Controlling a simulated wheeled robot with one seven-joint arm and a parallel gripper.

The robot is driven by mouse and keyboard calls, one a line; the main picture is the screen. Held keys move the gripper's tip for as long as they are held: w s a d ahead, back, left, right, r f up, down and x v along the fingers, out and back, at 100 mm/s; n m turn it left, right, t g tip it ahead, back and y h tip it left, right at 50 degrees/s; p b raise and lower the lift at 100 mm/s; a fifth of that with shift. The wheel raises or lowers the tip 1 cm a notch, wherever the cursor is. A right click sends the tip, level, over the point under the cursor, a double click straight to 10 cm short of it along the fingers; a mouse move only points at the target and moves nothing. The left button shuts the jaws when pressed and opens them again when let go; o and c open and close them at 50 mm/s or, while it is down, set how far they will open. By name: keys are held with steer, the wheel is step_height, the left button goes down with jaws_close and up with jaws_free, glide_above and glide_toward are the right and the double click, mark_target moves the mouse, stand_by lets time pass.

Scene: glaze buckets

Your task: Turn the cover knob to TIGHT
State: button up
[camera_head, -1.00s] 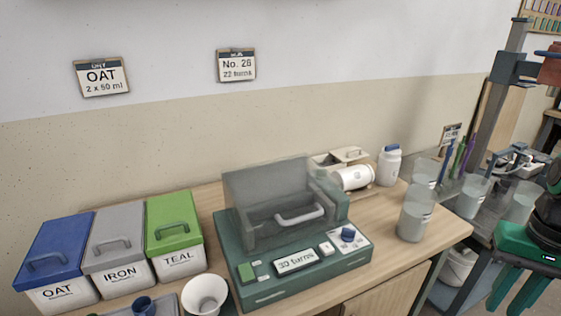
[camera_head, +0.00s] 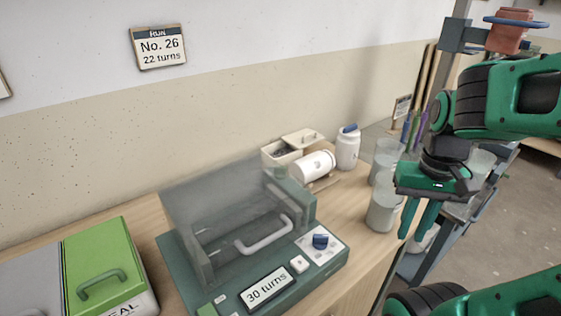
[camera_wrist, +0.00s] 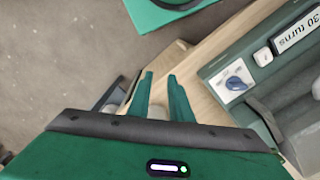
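The blue cover knob (camera_head: 320,241) sits on a white plate at the right front corner of the green machine (camera_head: 190,272). It also shows in the wrist view (camera_wrist: 236,83), right of my fingers. Its markings are too small to read. The machine's translucent grey cover (camera_head: 205,185) has a pale handle (camera_head: 268,240). A display (camera_head: 267,289) reads "30 turns", with a small white button (camera_head: 299,264) beside it. My gripper (camera_head: 416,236) is right of the machine and apart from the knob, fingers pointing down. In the wrist view its fingers (camera_wrist: 160,76) have an empty gap between them.
A white jar (camera_head: 318,164) lies on its side behind the machine, near an upright white bottle (camera_head: 347,148). Clear cups (camera_head: 382,207) stand near my gripper. A green-lidded TEAL bin (camera_head: 105,268) is at left. A wall card (camera_head: 158,47) reads "No. 26, 22 turns".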

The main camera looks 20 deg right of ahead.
steer(key=w+a+r+n+t+y, duration=0.1)
steer(key=w+a+r+n, duration=0.2)
steer(key=w+a+n, duration=0.5)
steer(key=w+a+r+n+y, duration=0.2)
steer(key=w+r+n, duration=0.25)
steer(key=w, duration=0.65)
steer(key=w+a+r+n+t+y, duration=0.1)
steer(key=w+a+r+n, duration=0.25)
steer(key=w+n, duration=0.5)
steer(key=w+a+f, duration=0.1)
steer(key=f, duration=0.2)
steer(key=w+a+f+m, duration=0.1)
steer(key=f, duration=0.2)
steer(key=w+a+f+m, duration=0.1)
steer(key=a+f, duration=0.1)
steer(key=f, duration=0.2)
steer(key=shift+a+f, duration=0.1)
steer(key=shift+c, duration=0.4)
jaws_close()
